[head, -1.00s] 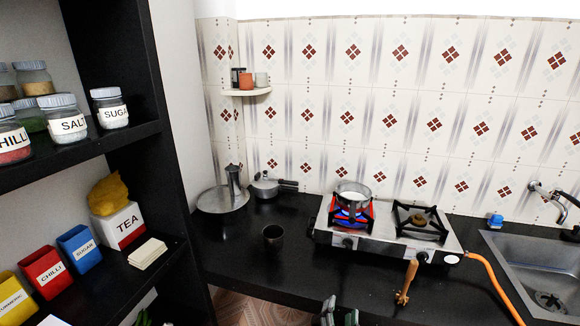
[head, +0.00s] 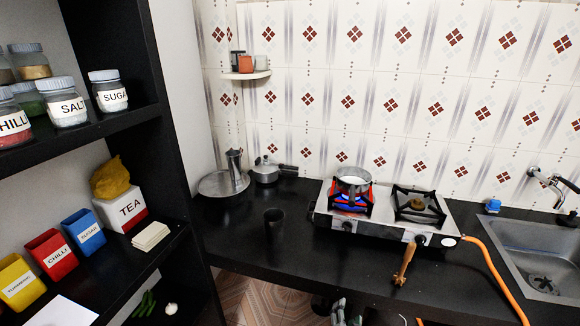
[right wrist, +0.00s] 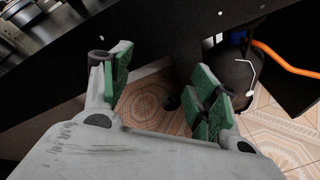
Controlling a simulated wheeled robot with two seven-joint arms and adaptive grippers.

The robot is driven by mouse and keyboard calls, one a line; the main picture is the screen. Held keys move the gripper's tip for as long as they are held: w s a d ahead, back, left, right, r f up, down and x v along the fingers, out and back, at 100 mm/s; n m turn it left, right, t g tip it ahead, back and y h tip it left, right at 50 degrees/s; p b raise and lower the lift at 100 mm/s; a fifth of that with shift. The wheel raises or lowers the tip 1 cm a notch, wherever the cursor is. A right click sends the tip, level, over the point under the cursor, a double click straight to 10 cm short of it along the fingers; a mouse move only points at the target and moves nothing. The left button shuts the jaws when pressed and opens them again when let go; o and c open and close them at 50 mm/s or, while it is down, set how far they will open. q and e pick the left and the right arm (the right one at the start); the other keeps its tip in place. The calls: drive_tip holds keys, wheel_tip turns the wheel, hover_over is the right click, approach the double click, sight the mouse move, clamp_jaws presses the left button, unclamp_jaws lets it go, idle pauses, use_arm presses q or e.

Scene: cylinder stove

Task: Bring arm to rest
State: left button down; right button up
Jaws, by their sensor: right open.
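My right gripper (head: 346,315) shows at the bottom edge of the head view, low in front of the counter's front edge. In the right wrist view its green-padded fingers (right wrist: 160,85) are spread apart with nothing between them, above the patterned floor. My left gripper is not in view. The gas stove (head: 385,222) stands on the black counter (head: 290,240). A pot (head: 352,183) sits on its left burner, which glows red and blue. The right burner (head: 417,204) is bare.
A wooden-handled tool (head: 405,262) lies at the stove's front. A dark cup (head: 274,221) stands left of it. A sink (head: 545,255) is at right, and an orange hose (head: 492,270) runs from the stove. The black shelf (head: 85,145) with jars fills the left.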

drive_tip(key=s+d+f+m+g+y, duration=0.1)
drive_tip(key=s+d+f+m+g, duration=0.3)
drive_tip(key=f, duration=0.5)
drive_tip(key=s+d+f+m+g, duration=0.1)
drive_tip(key=s+f+m, duration=0.1)
drive_tip(key=s+f, duration=0.5)
drive_tip(key=s+d+f+m+g+y, duration=0.1)
drive_tip(key=s+d+f+m+g, duration=0.25)
drive_tip(key=f, duration=0.65)
drive_tip(key=s+f+m+g+y, duration=0.1)
drive_tip(key=s+f+m, duration=0.3)
drive_tip(key=s, duration=0.6)
drive_tip(key=s+f+m+g+y, duration=0.1)
drive_tip(key=s+f+m, duration=0.3)
drive_tip(key=s, duration=0.6)
drive_tip(key=s+f+m+g, duration=0.2)
drive_tip(key=s+f+m, duration=0.2)
drive_tip(key=s, duration=0.6)
wheel_tip(320, 180, down, 2)
drive_tip(key=shift+s+a+y, duration=0.15)
drive_tip(key=shift+a+y, duration=0.25)
